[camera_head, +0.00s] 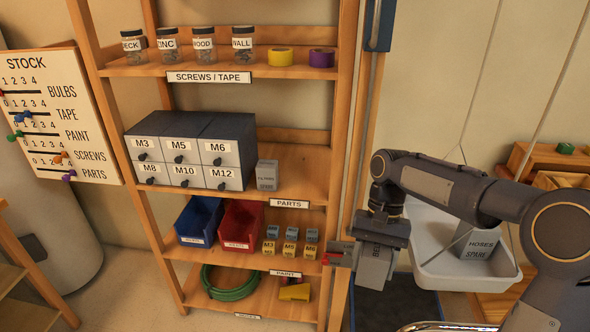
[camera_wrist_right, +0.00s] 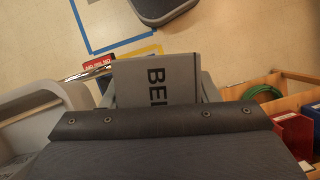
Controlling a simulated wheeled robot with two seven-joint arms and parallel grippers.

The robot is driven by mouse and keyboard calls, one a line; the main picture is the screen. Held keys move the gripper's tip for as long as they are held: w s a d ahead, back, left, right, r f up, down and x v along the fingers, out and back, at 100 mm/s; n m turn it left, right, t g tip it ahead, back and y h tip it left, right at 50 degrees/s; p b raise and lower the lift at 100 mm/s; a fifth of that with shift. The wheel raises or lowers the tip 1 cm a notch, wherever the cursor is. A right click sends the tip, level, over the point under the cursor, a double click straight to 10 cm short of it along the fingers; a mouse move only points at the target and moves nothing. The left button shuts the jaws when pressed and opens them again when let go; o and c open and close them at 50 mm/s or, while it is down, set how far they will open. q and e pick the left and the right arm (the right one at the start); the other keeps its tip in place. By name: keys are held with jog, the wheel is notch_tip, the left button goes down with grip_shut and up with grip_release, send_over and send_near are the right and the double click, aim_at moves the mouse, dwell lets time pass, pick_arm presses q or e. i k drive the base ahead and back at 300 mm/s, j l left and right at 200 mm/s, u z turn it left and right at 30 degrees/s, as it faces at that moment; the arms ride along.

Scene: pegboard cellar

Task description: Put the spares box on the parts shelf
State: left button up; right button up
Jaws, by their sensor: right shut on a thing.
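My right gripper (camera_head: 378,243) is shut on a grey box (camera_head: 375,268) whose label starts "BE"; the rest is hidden. The box hangs below the gripper, right of the rack, lower than the parts shelf (camera_head: 308,178). In the right wrist view the box (camera_wrist_right: 152,80) sits between the fingers. The parts shelf, labelled PARTS, holds a block of grey drawers (camera_head: 190,150) and a small grey spare box (camera_head: 267,176) at the drawers' right. Bare wood shows right of that box. My left gripper is not in view.
A wooden post (camera_head: 340,130) edges the rack's right side. Above is a shelf with jars and tape (camera_head: 290,72); below are blue and red bins (camera_head: 240,222) and a green hose (camera_head: 230,285). A pale tray (camera_head: 430,225) holds a box marked HOSES SPARE (camera_head: 478,243).

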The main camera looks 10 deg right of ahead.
aim_at(312, 186)
jog(key=i+j, duration=0.35)
jog(key=i, duration=0.2)
jog(key=i+j, duration=0.35)
jog(key=i, duration=0.55)
